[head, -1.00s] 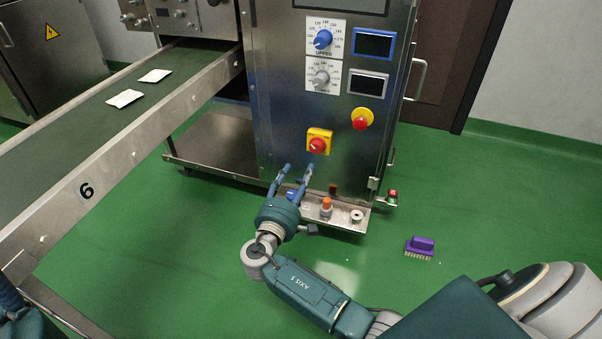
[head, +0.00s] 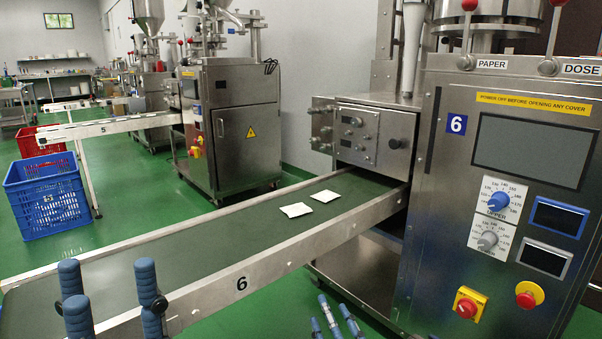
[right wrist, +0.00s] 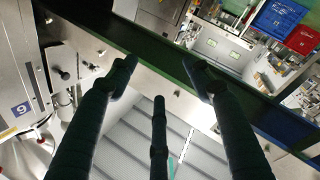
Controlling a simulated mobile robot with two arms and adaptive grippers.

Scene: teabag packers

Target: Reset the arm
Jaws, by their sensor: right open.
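My right gripper (head: 332,310) shows at the bottom edge of the head view, in front of machine 6 and just right of the conveyor. Its blue fingers stand apart with nothing between them; most of the arm is out of the frame. In the right wrist view its three dark fingers (right wrist: 160,75) are spread and empty. My left gripper (head: 112,280) is at the lower left, its blue fingers upright and spaced apart in front of the conveyor's near end. It is empty. Machine 6 (head: 440,210) stands at the right, with a red knob on a yellow plate (head: 467,303).
The conveyor (head: 240,228) runs from machine 6 towards the lower left, with two white teabags (head: 296,210) (head: 325,196) on it. A blue crate (head: 45,195) and a red crate (head: 35,142) stand on the green floor at the left. Another machine (head: 240,130) stands behind.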

